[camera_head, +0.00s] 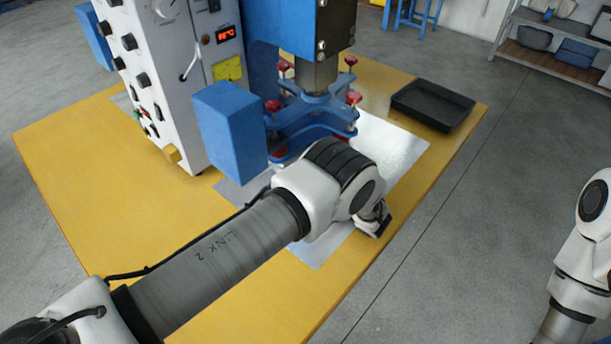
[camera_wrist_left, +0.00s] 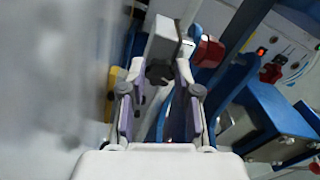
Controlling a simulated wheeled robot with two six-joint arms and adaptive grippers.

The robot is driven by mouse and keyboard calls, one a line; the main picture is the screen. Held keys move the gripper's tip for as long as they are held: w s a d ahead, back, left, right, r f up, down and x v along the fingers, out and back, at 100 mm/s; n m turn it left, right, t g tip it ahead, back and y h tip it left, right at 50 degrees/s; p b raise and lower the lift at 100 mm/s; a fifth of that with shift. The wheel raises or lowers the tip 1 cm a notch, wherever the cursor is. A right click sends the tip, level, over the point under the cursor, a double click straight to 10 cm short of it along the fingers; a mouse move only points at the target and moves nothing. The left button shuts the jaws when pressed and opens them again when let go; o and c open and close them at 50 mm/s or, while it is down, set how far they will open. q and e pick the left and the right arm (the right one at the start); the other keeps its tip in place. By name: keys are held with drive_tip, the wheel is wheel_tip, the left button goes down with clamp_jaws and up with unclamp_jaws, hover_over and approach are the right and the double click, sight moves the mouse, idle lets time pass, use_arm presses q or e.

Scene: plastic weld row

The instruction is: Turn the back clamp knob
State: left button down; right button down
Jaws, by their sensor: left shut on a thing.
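Several red clamp knobs stand around the blue clamp frame (camera_head: 305,120) under the press in the head view, among them a right-hand one (camera_head: 354,98) and a farther one (camera_head: 351,61). I cannot tell which is the back clamp knob. My left gripper (camera_wrist_left: 158,72) shows in the left wrist view, its fingers closed on a dark grey part (camera_wrist_left: 157,75) that I cannot identify for certain. A red knob (camera_wrist_left: 208,52) sits just right of the fingertips there. In the head view my left arm hides its fingers. My right gripper is out of view.
The white control cabinet (camera_head: 170,70) and a blue box-like housing (camera_head: 230,130) stand left of the clamp frame. A black tray (camera_head: 432,104) lies at the table's right. The yellow table (camera_head: 60,150) is clear at front left.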

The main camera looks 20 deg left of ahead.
use_arm(q)
drive_tip(key=shift+w+r, duration=0.15)
drive_tip(key=shift+r, duration=0.05)
drive_tip(key=c, duration=0.8)
unclamp_jaws()
drive_tip(key=shift+c, duration=0.2)
drive_tip(key=shift+f, duration=0.1)
